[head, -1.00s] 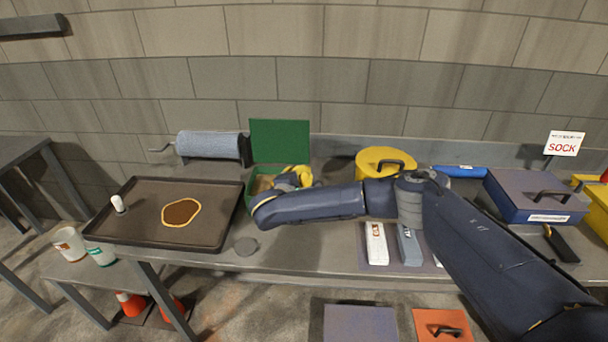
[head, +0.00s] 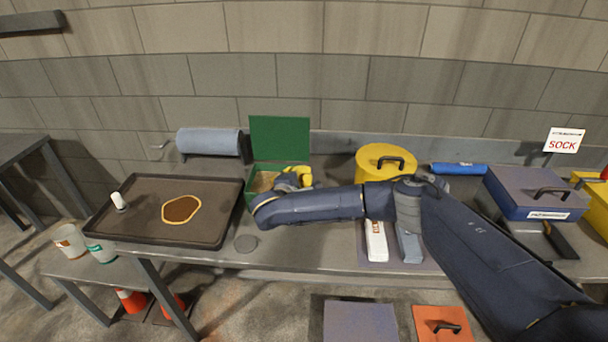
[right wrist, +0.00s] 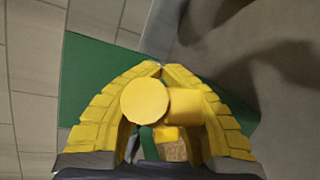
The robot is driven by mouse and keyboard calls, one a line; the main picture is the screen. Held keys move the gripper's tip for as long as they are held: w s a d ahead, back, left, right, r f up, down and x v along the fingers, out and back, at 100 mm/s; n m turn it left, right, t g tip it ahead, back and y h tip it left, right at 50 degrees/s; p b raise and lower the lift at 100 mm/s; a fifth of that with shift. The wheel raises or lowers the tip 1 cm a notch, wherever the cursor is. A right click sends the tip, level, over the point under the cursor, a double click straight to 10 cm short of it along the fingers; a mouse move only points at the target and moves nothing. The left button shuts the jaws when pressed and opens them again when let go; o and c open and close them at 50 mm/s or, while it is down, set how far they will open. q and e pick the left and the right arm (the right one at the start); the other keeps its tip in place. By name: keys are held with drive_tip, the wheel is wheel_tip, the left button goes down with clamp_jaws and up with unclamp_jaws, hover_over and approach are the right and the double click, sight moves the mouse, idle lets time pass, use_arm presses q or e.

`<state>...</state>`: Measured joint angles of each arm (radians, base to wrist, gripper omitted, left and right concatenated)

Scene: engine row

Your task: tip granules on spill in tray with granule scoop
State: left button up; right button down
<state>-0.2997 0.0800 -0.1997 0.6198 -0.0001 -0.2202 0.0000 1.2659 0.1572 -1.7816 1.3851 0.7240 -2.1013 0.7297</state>
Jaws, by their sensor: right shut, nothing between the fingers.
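The dark tray (head: 150,236) lies at the left of the bench. A brown spill (head: 181,209) with a yellow-orange edge is in it. A green box (head: 254,217) with its lid standing open is right of the tray and holds tan granules (head: 263,181). My right gripper (head: 301,174) is at this box. In the right wrist view its yellow fingers meet at the tips (right wrist: 160,68). A yellow round piece (right wrist: 144,100) and a yellow block (right wrist: 186,105) show within the finger outline; I cannot tell if they are the scoop. My left gripper is out of view.
A white cylinder (head: 118,201) stands in the tray's left part. A grey-blue roll (head: 208,142) is behind the tray. A yellow lidded tub (head: 375,165), white and grey bars (head: 376,240) and a blue case (head: 532,200) are to the right.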

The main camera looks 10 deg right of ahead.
idle(0.3)
wheel_tip(320, 180, up, 7)
idle(1.0)
idle(0.5)
